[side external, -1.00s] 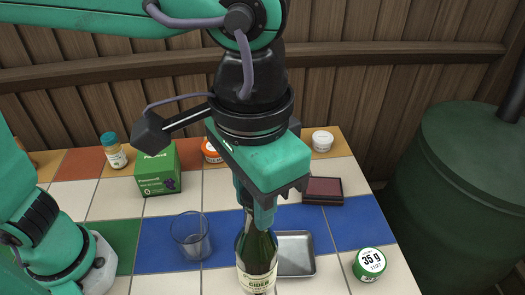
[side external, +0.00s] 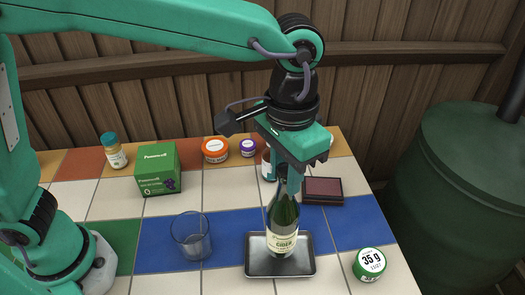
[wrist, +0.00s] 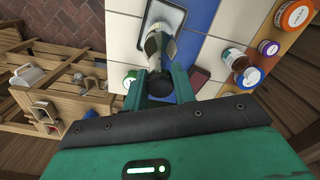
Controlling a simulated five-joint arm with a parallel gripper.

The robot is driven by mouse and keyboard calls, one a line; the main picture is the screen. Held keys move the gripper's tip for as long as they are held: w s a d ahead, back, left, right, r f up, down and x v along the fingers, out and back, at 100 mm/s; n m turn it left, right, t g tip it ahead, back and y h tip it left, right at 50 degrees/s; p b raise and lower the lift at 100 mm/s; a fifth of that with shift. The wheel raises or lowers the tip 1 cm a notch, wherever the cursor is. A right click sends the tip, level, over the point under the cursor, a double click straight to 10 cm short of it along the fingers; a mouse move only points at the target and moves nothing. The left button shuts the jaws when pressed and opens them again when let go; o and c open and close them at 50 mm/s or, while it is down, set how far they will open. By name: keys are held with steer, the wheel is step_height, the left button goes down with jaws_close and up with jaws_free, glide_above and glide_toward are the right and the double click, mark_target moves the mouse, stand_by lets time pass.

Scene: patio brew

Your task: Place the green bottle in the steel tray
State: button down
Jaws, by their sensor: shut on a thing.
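The green bottle (side external: 282,238), with a pale cider label, is upright in the side view. My gripper (side external: 284,190) is shut on its neck from above. The steel tray (side external: 252,268) is a shallow rectangular tray on the tiles, and the bottle's base appears within its outline. I cannot tell whether the base touches the tray floor. In the wrist view, the bottle (wrist: 153,43) extends away from my gripper (wrist: 158,88) toward the tray (wrist: 178,18); the bottle hides part of the tray.
Behind are a dark red box (side external: 323,190), a brown bottle (side external: 267,165), an orange-lidded jar (side external: 215,150) and a green box (side external: 158,170).

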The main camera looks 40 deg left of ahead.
steer(key=shift+f, duration=2.1)
steer(key=c, duration=1.1)
jaws_free()
steer(key=shift+f, duration=0.1)
steer(key=shift+c, duration=0.2)
steer(key=shift+r, duration=0.2)
step_height(320, 180, up, 12)
steer(key=shift+f, duration=0.1)
